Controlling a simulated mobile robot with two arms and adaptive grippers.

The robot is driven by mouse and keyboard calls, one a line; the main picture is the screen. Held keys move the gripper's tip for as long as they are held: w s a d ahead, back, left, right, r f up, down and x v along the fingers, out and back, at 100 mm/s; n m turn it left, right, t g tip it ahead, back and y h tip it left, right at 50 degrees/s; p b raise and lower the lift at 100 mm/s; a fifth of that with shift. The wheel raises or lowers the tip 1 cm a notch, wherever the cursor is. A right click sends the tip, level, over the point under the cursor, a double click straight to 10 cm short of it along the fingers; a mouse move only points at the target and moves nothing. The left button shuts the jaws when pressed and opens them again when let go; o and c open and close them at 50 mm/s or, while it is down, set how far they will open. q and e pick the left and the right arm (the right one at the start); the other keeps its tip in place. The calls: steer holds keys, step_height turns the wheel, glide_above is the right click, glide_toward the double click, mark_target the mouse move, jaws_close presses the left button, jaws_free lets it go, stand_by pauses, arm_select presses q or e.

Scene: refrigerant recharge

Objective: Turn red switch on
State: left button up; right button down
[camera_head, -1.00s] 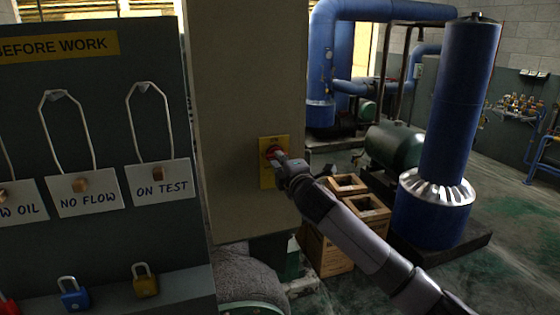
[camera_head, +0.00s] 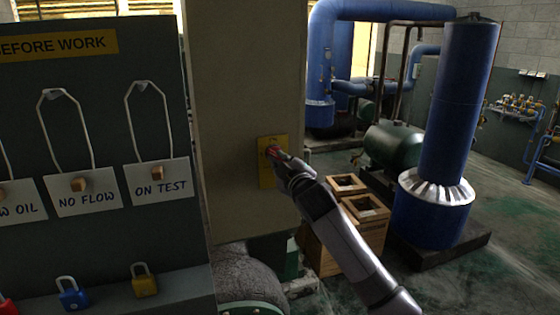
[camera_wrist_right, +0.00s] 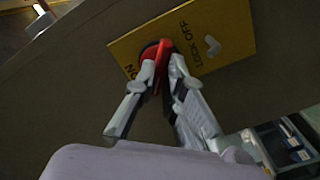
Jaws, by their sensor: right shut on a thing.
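The red switch (camera_wrist_right: 152,50) sits on a yellow plate (camera_wrist_right: 222,30) marked ON and LOCK OFF. The plate (camera_head: 266,172) is fixed to a beige column in the head view, where my gripper covers most of the switch. My right gripper (camera_wrist_right: 163,66) is shut on the red switch handle, one finger on each side, in the right wrist view. In the head view my right gripper (camera_head: 277,156) reaches the plate from the lower right. My left gripper is in neither view.
A dark board with hanging tags (camera_head: 157,183) and padlocks (camera_head: 145,280) stands at the left. Wooden crates (camera_head: 345,240) stand on the floor below my right arm. A blue vertical tank (camera_head: 455,120) and a green tank (camera_head: 393,145) are behind at the right.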

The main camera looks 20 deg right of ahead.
steer(key=shift+f+m, duration=0.15)
steer(key=shift+m, duration=0.35)
steer(key=m+p, duration=0.1)
steer(key=m, duration=0.3)
steer(key=shift+a, duration=0.1)
steer(key=shift+m, duration=0.3)
steer(key=m+p, duration=0.1)
steer(key=m, duration=0.2)
steer(key=shift+m, duration=0.3)
steer(key=c, duration=2)
jaws_free()
steer(key=shift+f, duration=0.1)
steer(key=shift+o, duration=1.2)
